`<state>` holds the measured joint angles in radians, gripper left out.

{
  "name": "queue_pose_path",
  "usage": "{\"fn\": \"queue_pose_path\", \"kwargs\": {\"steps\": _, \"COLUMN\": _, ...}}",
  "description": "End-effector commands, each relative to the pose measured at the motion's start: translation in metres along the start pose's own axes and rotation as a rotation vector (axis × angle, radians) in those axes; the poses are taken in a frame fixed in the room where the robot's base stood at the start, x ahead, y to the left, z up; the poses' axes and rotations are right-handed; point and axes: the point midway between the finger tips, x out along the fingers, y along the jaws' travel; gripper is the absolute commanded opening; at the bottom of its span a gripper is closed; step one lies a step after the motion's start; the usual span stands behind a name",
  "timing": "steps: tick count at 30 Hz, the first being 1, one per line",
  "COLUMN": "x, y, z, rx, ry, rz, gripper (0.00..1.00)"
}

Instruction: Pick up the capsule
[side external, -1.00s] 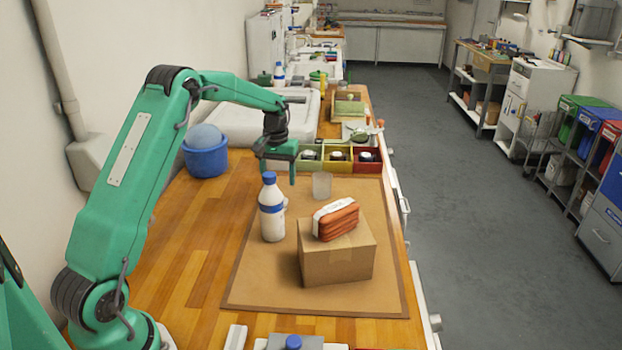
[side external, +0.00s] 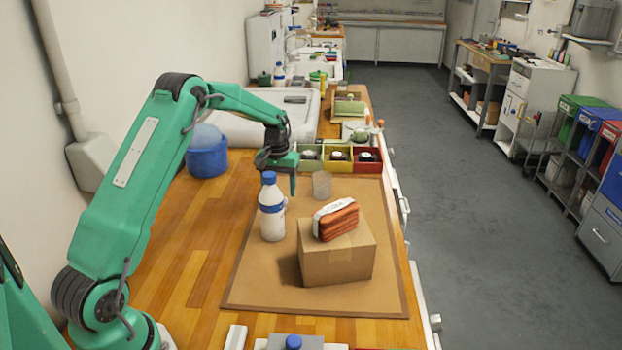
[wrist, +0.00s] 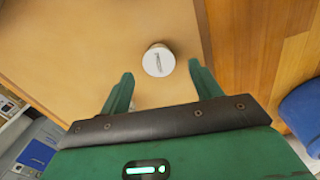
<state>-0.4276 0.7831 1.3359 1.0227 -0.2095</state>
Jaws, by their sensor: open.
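The likely capsule (wrist: 158,61) is a small, round, pale thing with a grey streak on its top, standing on the tan mat (wrist: 90,50) in the wrist view. It lies ahead of my gripper (wrist: 158,82), between the lines of the two fingers, which are apart with nothing held. In the side view my gripper (side external: 292,188) points down over the far left part of the mat (side external: 375,215), behind the bottle. I cannot make out the capsule for sure there; the bottle may hide it.
A white bottle with a blue cap (side external: 272,212) stands close to my gripper. A clear glass (side external: 322,186) is to its right. A cardboard box (side external: 338,265) bears an orange pouch (side external: 337,220). Coloured bins (side external: 338,158) stand behind; a blue bucket (side external: 207,160) is left.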

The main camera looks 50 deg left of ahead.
Motion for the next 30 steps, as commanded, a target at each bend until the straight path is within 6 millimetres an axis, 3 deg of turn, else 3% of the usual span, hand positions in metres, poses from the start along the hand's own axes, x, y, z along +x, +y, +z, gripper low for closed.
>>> {"fn": "queue_pose_path", "kwargs": {"steps": 12, "x": 0.042, "y": 0.002, "z": 0.0, "rx": 0.0, "ry": -0.001, "rz": 0.0, "gripper": 0.64}}
{"fn": "queue_pose_path", "kwargs": {"steps": 28, "x": 0.043, "y": 0.002, "z": 0.0, "rx": 0.0, "ry": 0.0, "rz": 0.0, "gripper": 0.64}}
{"fn": "queue_pose_path", "kwargs": {"steps": 30, "x": 0.043, "y": 0.002, "z": 0.0, "rx": 0.0, "ry": 0.0, "rz": 0.0, "gripper": 0.52}}
